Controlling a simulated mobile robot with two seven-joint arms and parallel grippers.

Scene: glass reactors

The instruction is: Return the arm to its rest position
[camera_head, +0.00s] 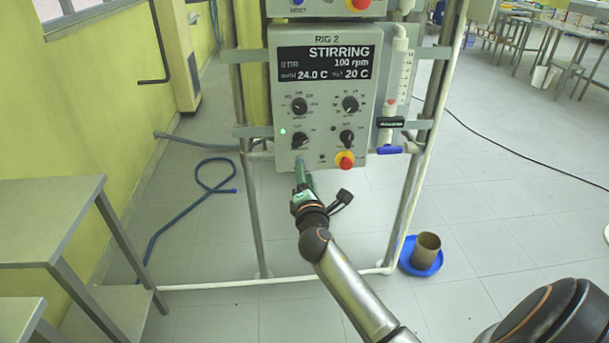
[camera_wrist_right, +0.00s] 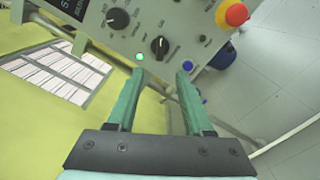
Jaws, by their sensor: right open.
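My right gripper (camera_head: 303,168) has green fingers and reaches up to the lower edge of the grey Rig 2 control panel (camera_head: 325,140) in the head view. In the right wrist view the gripper (camera_wrist_right: 162,76) is open, with nothing between its two fingers. A black knob (camera_wrist_right: 159,46) and a lit green light (camera_wrist_right: 140,57) lie just beyond the fingertips there. Whether the fingertips touch the panel I cannot tell. The panel's display (camera_head: 325,62) reads STIRRING, 100 rpm. My left gripper is not in view.
A blue-handled valve (camera_head: 388,149) is beside the panel on the white pipe frame. A brown beaker stands in a blue dish (camera_head: 408,262) on the floor. A grey table (camera_head: 45,215) is at left.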

